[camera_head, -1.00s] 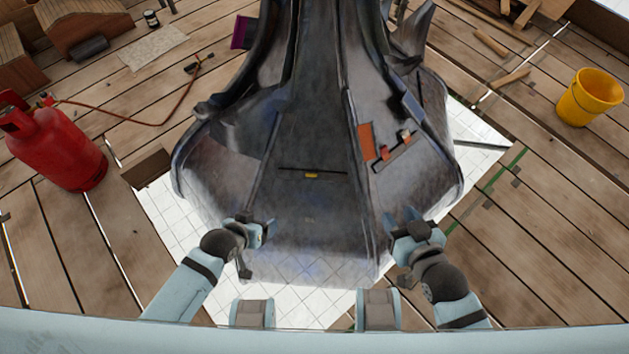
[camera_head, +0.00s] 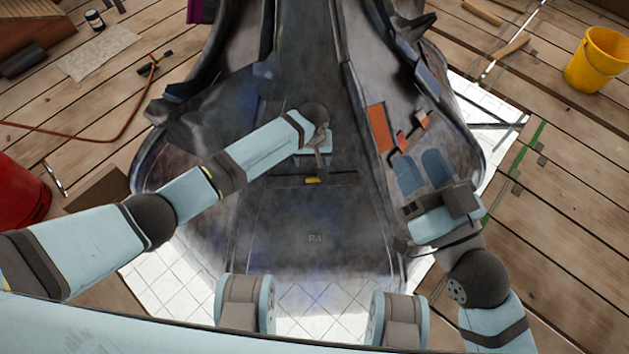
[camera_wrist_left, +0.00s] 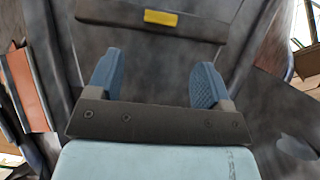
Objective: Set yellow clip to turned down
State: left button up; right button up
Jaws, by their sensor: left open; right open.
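The yellow clip (camera_head: 312,180) is a small yellow bar on a dark narrow strip across the front face of the grey spire (camera_head: 330,225). In the left wrist view the yellow clip (camera_wrist_left: 160,18) shows at the top, beyond the fingertips. My left gripper (camera_head: 318,160) is just above the clip in the head view, with its fingers largely hidden by the wrist. In the left wrist view my left gripper (camera_wrist_left: 158,80) is open and empty, apart from the clip. My right gripper (camera_head: 424,172) is open at the spire's right side, near the orange patch.
An orange patch (camera_head: 380,128) and small red and orange pieces (camera_head: 421,118) are on the spire's right face. A yellow bucket (camera_head: 596,60) stands at the right on planks. A red cylinder (camera_head: 20,195) and hose (camera_head: 110,138) lie left.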

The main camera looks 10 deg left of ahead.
aim_at(313, 181)
pick_arm(q)
notch_tip(313, 181, down, 13)
jog(key=b, duration=0.6)
jog(key=shift+r, duration=0.1)
jog(key=shift+f+b, duration=0.4)
pick_arm(e)
notch_tip(313, 181, down, 9)
jog(key=n+g, duration=0.1)
jog(key=g, duration=0.2)
jog(key=shift+w+a, duration=0.2)
jog(key=shift+w, duration=0.05)
pick_arm(q)
jog(key=c, duration=0.9)
